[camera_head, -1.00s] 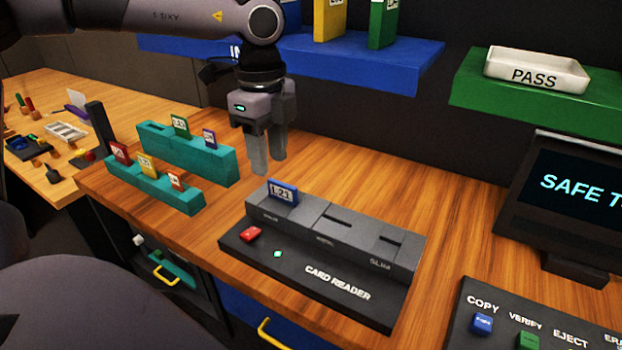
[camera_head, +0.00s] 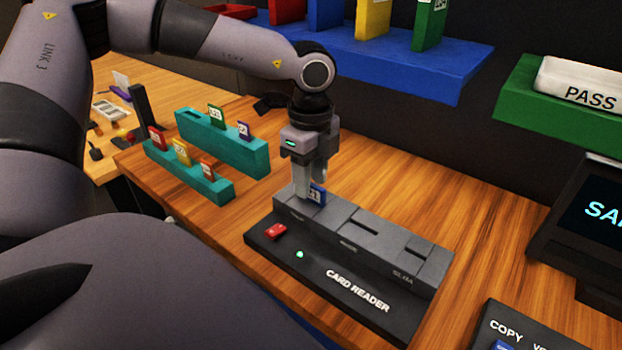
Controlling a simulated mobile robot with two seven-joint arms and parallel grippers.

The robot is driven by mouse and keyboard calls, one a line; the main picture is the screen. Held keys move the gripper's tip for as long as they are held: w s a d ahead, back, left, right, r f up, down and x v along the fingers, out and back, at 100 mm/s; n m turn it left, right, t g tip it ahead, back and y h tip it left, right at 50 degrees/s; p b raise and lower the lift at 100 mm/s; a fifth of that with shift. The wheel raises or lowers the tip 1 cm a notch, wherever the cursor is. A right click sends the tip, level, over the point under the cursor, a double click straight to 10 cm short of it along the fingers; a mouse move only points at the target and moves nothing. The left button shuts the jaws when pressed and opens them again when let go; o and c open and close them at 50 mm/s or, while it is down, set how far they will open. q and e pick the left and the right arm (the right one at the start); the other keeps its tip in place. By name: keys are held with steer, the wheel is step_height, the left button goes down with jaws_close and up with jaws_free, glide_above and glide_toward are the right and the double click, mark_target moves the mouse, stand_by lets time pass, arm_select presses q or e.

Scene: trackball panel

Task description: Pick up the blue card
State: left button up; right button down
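The blue card (camera_head: 318,195) stands upright in the left slot of the dark grey card reader (camera_head: 345,289); its lower part is inside the slot. My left gripper (camera_head: 311,186) points down right at the card. One finger covers the card's left part and the other shows behind its top. The fingers look apart, with the card between or beside them; contact cannot be made out. My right gripper is not in view.
Teal racks (camera_head: 236,150) with small coloured cards stand left of the reader. A red button (camera_head: 276,231) and green light sit on its front. Behind is a blue shelf (camera_head: 400,67); right are a green shelf (camera_head: 560,124), a monitor (camera_head: 597,210) and a button panel (camera_head: 505,320).

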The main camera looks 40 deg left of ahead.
arm_select(q)
steer(key=shift+f, duration=0.15)
jaws_close()
